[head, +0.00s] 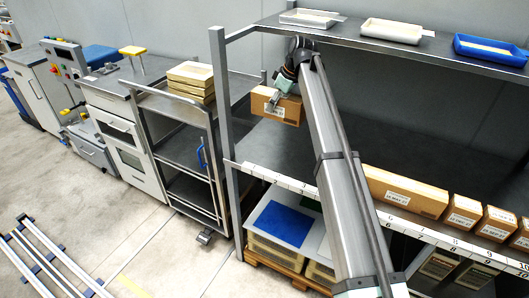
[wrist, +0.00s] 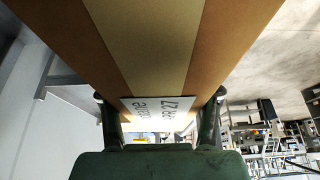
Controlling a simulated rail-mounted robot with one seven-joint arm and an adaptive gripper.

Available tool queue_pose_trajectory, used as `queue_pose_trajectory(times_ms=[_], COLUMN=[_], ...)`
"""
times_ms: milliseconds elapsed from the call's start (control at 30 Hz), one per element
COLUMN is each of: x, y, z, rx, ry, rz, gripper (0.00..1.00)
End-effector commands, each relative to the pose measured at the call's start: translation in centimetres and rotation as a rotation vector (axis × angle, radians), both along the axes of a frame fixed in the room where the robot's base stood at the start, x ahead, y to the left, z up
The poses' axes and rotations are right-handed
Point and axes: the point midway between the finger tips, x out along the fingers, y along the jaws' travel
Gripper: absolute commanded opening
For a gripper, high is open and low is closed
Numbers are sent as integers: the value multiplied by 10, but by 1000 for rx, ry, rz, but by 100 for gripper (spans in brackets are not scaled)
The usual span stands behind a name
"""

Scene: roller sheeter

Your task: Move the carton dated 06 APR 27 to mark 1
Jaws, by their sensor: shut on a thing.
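My gripper (head: 276,95) is shut on a brown carton (head: 286,109) near the left end of the rack. The carton appears raised above the middle shelf (head: 300,143). In the wrist view the carton (wrist: 225,30) fills the upper middle, with a tan tape band. Its white label (wrist: 160,115) shows upside down between my gripper's fingers (wrist: 160,125); it seems to end in 27, but the full date is not readable. A numbered white strip (head: 258,175) runs along the shelf's front edge. Mark 1 is near its left end.
A long carton (head: 405,192) and several smaller cartons (head: 463,213) stand along the shelf's front right. Trays (head: 392,31) sit on the top shelf above. A rack post (head: 222,105) stands left of the held carton. The shelf's left part is clear.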

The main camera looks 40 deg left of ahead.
Motion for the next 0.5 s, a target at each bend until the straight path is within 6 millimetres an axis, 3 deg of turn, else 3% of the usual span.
queue_pose_trajectory(times_ms=[167,500], x=[-1,-1], y=[-2,-2], z=[-22,-103], rx=[-2,-2], ry=[1,1], rz=[4,4], gripper=[13,13])
